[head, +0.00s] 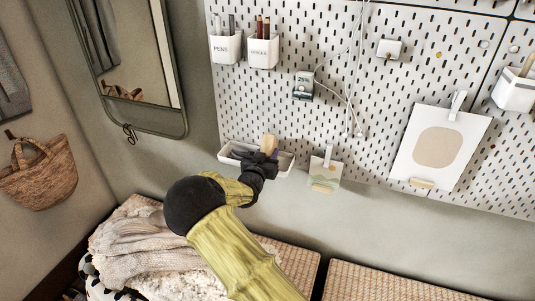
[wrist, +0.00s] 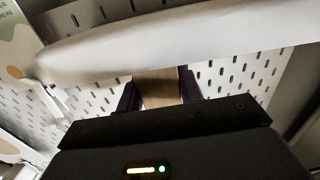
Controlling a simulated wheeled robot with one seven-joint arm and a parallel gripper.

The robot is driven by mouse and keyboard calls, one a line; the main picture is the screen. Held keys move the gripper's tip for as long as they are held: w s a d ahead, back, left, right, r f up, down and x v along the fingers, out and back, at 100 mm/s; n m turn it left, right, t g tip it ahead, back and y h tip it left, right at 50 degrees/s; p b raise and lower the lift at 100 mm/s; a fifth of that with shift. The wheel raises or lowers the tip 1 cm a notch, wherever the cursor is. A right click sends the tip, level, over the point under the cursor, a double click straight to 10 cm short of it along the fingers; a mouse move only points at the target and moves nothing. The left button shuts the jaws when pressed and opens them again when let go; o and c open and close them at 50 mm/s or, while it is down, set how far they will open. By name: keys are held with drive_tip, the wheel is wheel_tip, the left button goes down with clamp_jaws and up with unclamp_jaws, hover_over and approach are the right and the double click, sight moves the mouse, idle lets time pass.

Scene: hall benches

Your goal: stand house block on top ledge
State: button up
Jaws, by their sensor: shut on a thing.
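A tan wooden block (head: 269,143), which I take for the house block, sticks up from my gripper (head: 268,153). Its lower part is hidden by the fingers, and its full shape cannot be told. In the wrist view the block (wrist: 160,90) sits between the two dark fingers. A white shallow ledge (head: 228,153) is fixed low on the pegboard. My gripper overlaps its right half in the head view. A white band (wrist: 200,35), probably the ledge, crosses close beyond the fingers in the wrist view. I cannot tell whether the block touches it.
The white pegboard (head: 340,105) carries a pens cup (head: 224,49), another labelled cup (head: 262,53), a small dark box (head: 303,86) with hanging cables, a clipped card (head: 325,174) right of the ledge and a larger sheet (head: 440,145). Woven bench tops (head: 375,284) and a knitted blanket lie below.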

sight(267, 144)
drive_tip(key=shift+r, duration=0.2)
drive_tip(key=shift+r, duration=0.1)
drive_tip(key=shift+r+p, duration=0.9)
drive_tip(key=shift+r, duration=0.75)
drive_tip(key=v, duration=1)
drive_tip(key=shift+f, duration=0.15)
idle(0.3)
drive_tip(key=shift+a, duration=0.15)
idle(0.8)
